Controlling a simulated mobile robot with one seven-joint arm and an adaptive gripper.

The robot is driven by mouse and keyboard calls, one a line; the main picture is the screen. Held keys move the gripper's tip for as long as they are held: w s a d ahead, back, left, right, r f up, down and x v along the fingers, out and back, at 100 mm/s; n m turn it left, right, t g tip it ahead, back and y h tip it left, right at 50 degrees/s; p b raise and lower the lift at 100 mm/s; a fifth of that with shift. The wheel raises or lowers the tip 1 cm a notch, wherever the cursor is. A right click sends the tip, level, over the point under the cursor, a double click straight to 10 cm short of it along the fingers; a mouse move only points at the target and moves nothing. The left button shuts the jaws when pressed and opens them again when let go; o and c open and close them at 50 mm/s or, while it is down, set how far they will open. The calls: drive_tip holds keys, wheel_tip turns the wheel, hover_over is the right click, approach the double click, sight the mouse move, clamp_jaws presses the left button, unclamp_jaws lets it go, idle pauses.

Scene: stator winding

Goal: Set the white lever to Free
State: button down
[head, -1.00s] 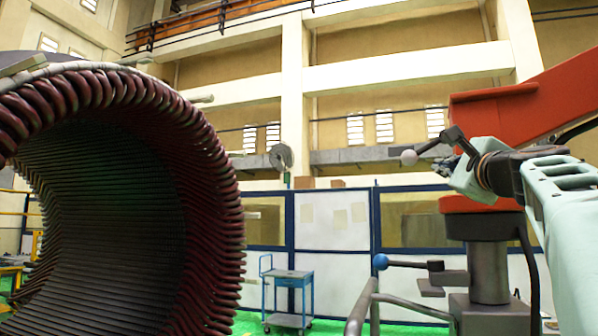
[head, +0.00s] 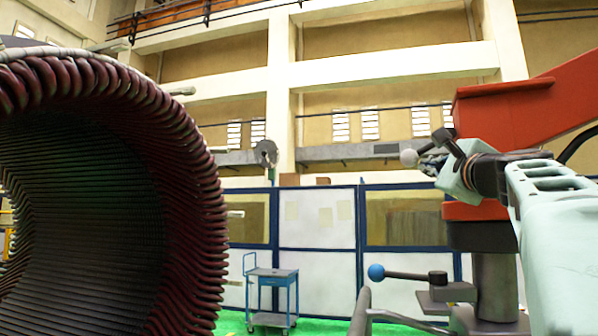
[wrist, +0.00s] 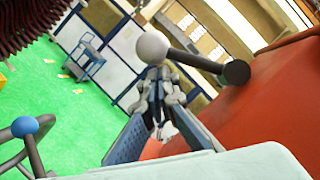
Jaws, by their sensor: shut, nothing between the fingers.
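The white lever has a white ball knob (head: 409,158) on a dark rod fixed to the orange arm of the machine. In the head view the rod slopes down to the left from its dark hub. The knob also shows large in the wrist view (wrist: 152,47), with the rod running right to the hub. My gripper (wrist: 158,92) is shut and empty, its fingertips right at the knob in the picture. I cannot tell whether they touch it. In the head view my gripper (head: 432,163) is just right of the knob, partly behind the rod. No Free marking is readable.
A blue-ball lever (head: 376,272) sits lower on the machine's column (head: 497,290). The large stator (head: 100,200) fills the left. A blue cart (head: 271,292) stands on the green floor before the partition panels. The orange arm (head: 530,100) is close to my arm.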

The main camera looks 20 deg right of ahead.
sight(413, 152)
drive_tip(key=shift+w+a+r+m+b, duration=0.2)
drive_tip(key=shift+w+a+m+b, duration=0.1)
drive_tip(key=shift+m+b, duration=0.3)
drive_tip(key=shift+w+a+r+m+t+h+b, duration=0.25)
drive_tip(key=shift+m+h+b, duration=0.2)
drive_tip(key=shift+m, duration=0.25)
drive_tip(key=shift+w+a+r+m+t+h+b, duration=0.1)
drive_tip(key=shift+a+r+m+t+h+b, duration=0.3)
drive_tip(key=shift+m, duration=0.3)
drive_tip(key=m, duration=0.1)
drive_tip(key=r+m+h, duration=0.1)
drive_tip(key=m+h, duration=0.1)
drive_tip(key=shift+w+a+r+m+g, duration=0.25)
drive_tip(key=shift+w+a+r+m, duration=0.05)
drive_tip(key=shift+w+r, duration=0.05)
drive_tip(key=shift+w+a+r+p, duration=0.15)
drive_tip(key=shift+r+p, duration=0.25)
drive_tip(key=shift+r, duration=0.35)
drive_tip(key=shift+w+a+r+p, duration=0.1)
drive_tip(key=shift+r+p, duration=0.3)
drive_tip(key=shift+r, duration=0.3)
drive_tip(key=shift+s+r+p, duration=0.1)
drive_tip(key=shift+r+p, duration=0.2)
drive_tip(key=shift+r, duration=0.3)
drive_tip(key=shift+f, duration=0.1)
